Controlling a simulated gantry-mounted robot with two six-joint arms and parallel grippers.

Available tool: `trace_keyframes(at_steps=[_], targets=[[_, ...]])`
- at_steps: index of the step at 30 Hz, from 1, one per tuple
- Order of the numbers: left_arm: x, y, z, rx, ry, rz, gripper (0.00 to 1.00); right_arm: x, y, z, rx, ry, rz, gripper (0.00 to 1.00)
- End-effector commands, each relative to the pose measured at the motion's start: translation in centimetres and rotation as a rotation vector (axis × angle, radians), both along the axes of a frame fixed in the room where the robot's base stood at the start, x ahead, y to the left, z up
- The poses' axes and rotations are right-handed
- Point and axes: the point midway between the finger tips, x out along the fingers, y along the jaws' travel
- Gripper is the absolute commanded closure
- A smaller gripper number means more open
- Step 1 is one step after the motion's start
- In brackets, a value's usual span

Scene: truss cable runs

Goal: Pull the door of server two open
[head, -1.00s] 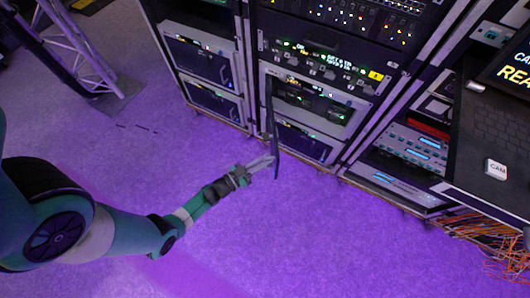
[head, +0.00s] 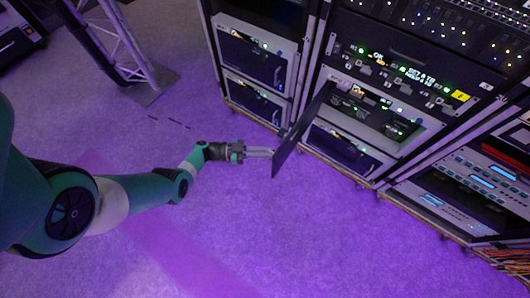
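The middle rack's upper server has its dark door (head: 298,132) swung out toward the floor side, seen nearly edge-on. Its open bay (head: 378,112) shows parts and small green lights. I cannot read a number marking it as server two. My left gripper (head: 272,153) is level, with its fingers close together and their tips at the door's outer face near the free edge. Any handle there is too small to make out, so I cannot tell whether the fingers clasp it. My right gripper is not in view.
A left rack (head: 256,58) holds servers with shut doors. Another rack (head: 464,190) with lit units stands at the right. A truss leg (head: 128,45) rises at upper left. The purple floor (head: 270,240) in front of the racks is clear.

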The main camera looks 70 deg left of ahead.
Motion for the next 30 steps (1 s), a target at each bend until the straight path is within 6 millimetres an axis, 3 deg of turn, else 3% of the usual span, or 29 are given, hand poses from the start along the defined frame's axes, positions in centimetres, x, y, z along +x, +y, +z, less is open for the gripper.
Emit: trace_keyframes(at_steps=[10,11,13,23,26,30], targets=[[0.0,0.1,-0.1,0.002,0.005,0.0,1.0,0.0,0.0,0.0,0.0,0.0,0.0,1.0],[0.0,0.1,-0.1,0.002,0.005,0.0,0.85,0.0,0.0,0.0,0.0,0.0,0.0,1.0],[0.0,0.1,-0.1,0.002,0.004,0.0,0.74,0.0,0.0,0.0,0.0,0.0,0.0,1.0],[-0.2,0.2,-0.1,0.002,0.002,0.0,0.74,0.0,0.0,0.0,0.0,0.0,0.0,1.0],[-1.2,0.8,0.0,0.002,0.001,0.004,0.74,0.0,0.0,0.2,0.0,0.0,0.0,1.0],[-3.9,2.1,0.0,0.002,0.002,0.008,0.74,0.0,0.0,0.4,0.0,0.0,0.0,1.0]])
